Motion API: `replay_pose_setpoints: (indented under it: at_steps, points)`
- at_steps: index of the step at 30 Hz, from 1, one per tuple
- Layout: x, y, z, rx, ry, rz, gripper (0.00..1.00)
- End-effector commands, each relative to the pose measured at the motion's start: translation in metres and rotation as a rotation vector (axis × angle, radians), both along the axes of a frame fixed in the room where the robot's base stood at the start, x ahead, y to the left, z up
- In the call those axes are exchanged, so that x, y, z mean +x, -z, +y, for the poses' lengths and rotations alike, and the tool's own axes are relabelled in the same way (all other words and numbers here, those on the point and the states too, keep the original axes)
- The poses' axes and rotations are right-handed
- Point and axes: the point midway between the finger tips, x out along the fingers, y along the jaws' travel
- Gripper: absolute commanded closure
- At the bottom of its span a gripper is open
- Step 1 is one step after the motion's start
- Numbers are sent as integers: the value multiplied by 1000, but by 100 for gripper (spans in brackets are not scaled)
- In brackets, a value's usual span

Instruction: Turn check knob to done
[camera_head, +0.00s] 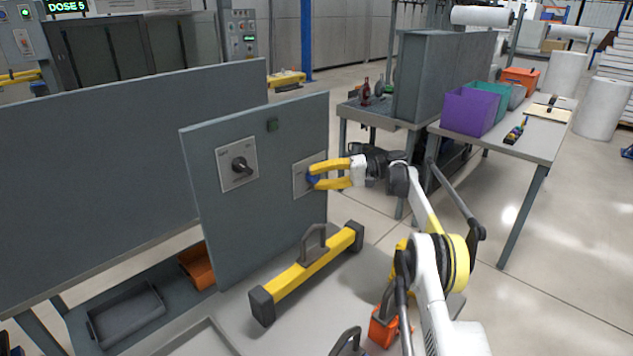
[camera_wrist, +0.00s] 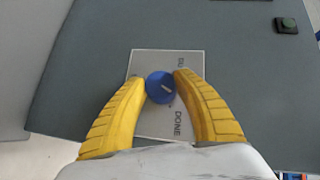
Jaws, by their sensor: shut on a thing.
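A blue round knob (camera_wrist: 160,88) with a white pointer mark sits on a light metal plate (camera_wrist: 150,124) lettered "DONE" on the right side in the wrist view. In the head view the blue knob (camera_head: 313,179) is on the right plate of a grey upright panel (camera_head: 258,220). My gripper (camera_wrist: 160,84) has yellow fingers, shut on the blue knob from both sides. In the head view my gripper (camera_head: 316,176) reaches the knob from the right. The fingers partly hide the plate and some lettering.
A black knob (camera_head: 240,165) is on the left plate. A small green button (camera_head: 273,125) is near the panel top. A yellow bar with a handle (camera_head: 308,272) lies on the bench before the panel. Purple bin (camera_head: 470,110) stands on a table at right.

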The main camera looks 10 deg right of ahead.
Motion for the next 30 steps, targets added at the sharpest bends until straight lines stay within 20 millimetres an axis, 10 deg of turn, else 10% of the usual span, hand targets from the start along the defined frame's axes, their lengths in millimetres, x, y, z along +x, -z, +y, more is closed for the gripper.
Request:
replay_pose_setpoints:
  at_steps: [8,9,11,30]
  points:
    - [0,0,1,0,-2,0,94]
    - [0,0,1,0,-2,0,51]
    - [0,0,1,0,-2,-1,40]
    - [0,-10,1,-127,0,-84,40]
